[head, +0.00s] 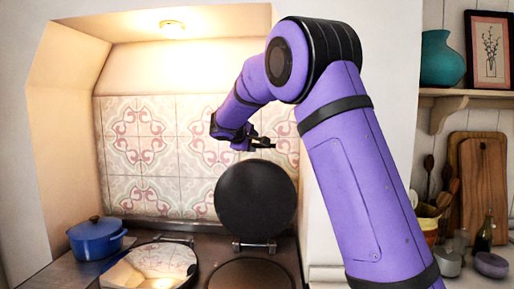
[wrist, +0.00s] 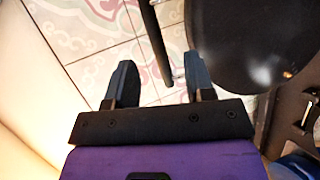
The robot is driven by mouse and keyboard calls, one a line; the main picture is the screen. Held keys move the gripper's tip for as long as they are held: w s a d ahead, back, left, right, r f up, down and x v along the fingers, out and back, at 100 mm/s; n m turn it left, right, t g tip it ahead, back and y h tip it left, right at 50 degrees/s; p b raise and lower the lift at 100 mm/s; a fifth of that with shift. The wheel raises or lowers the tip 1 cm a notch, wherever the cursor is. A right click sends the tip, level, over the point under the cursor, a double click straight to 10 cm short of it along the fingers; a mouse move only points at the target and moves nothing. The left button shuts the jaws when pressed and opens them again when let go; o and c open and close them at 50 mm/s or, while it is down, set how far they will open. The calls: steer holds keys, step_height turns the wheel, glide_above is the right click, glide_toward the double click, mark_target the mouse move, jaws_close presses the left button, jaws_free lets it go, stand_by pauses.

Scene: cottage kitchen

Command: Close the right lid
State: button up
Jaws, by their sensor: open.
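The right lid (head: 255,201) is a dark round disc standing raised on its hinge at the back of the stove. In the wrist view the lid (wrist: 255,45) fills the upper right. A dark rod, seemingly the lid's handle (wrist: 154,35), runs beside it and shows between my finger tips in the picture. My gripper (head: 263,143) is just above the lid's top edge in the head view. In the wrist view my gripper (wrist: 160,82) is open, with its fingers apart and not closed on the rod. I cannot tell whether a finger touches it.
The round hotplate (head: 250,275) lies bare in front of the raised lid. A shiny left lid (head: 152,266) lies down beside it. A blue pot (head: 96,240) stands at the far left. A tiled wall (head: 150,150) is close behind; a shelf (head: 455,97) and boards are at right.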

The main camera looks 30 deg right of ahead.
steer(key=n+h, duration=0.1)
glide_toward(255, 145)
steer(key=shift+t, duration=0.5)
steer(key=x, duration=1.1)
steer(key=shift+s+d+f, duration=0.2)
steer(key=shift+s+f, duration=0.1)
steer(key=shift+f, duration=0.05)
jaws_close()
